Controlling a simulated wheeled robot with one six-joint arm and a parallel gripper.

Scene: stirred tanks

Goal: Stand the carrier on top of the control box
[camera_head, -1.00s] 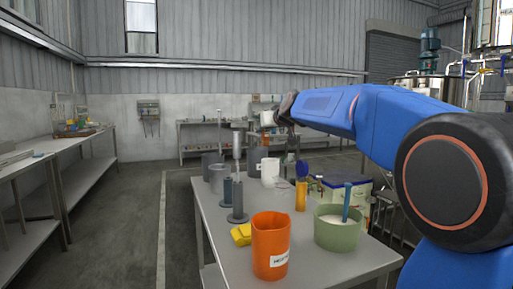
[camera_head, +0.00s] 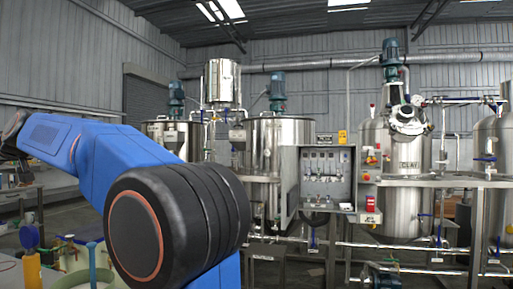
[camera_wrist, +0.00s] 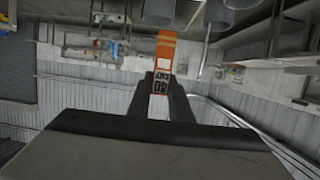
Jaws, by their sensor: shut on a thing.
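In the wrist view my gripper (camera_wrist: 161,82) is shut on an orange and white piece (camera_wrist: 165,48) with a dark-printed white label between the fingers. This may be the carrier; its full shape is not clear. The control box (camera_head: 326,180) appears to be the grey, open-fronted box with gauges and knobs in the middle of the head view, among the steel tanks. The held piece is away from the box.
A steel tank (camera_head: 281,151) stands left of the box and a tank marked CLAY (camera_head: 410,178) stands right. Pipes and valves run around them. A green container (camera_head: 88,277) and an orange-yellow bottle (camera_head: 31,266) show at lower left.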

